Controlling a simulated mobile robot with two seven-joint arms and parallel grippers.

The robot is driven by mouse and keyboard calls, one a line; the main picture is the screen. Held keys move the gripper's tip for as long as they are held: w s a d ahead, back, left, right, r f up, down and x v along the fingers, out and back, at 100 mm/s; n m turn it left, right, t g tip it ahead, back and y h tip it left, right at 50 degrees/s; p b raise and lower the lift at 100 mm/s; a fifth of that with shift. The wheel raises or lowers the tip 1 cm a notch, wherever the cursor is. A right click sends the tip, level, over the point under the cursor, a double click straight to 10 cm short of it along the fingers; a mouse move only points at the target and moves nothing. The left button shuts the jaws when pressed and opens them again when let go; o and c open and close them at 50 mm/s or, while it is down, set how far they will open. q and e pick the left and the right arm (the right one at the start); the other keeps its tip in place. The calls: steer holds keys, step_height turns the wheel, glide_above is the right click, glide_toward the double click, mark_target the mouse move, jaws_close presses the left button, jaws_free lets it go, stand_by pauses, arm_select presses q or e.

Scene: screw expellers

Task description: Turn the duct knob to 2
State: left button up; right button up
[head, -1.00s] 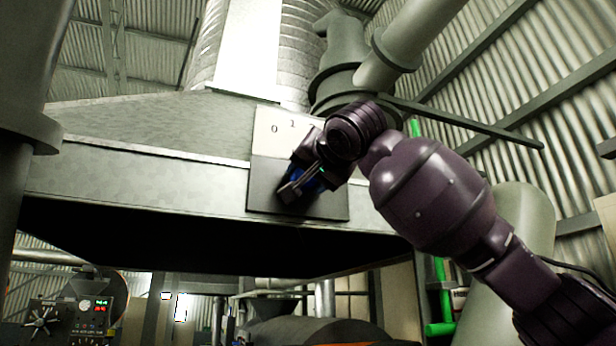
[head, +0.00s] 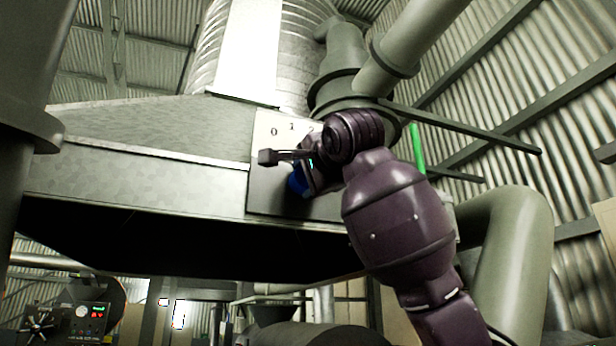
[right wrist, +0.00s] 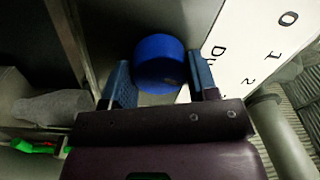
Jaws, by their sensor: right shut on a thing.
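The duct knob is a blue round knob (right wrist: 159,60) on a dark plate. In the right wrist view it sits between the two blue fingers of my right gripper (right wrist: 162,75), which is shut on it. In the head view my right gripper (head: 302,176) is at the plate, and only a little blue shows behind its dark parts. The white label panel (head: 268,122) above the plate carries 0, 1 and 2 in the head view; it also shows in the right wrist view (right wrist: 235,65). The knob's pointer is not visible. My left gripper is not in view.
The plate is on the side of a large metal hood (head: 130,180). A grey pipe (head: 415,40) rises behind my right arm, and a bent duct (head: 520,225) stands to its right. A control box (head: 68,320) is at the lower left.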

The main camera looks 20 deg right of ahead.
steer(key=shift+m, duration=0.3)
steer(key=o, duration=0.9)
steer(key=s, duration=0.3)
steer(key=s+b, duration=0.1)
steer(key=s, duration=0.6)
steer(key=shift+s+d+f, duration=0.35)
steer(key=shift+s, duration=0.05)
steer(key=shift+w, duration=0.1)
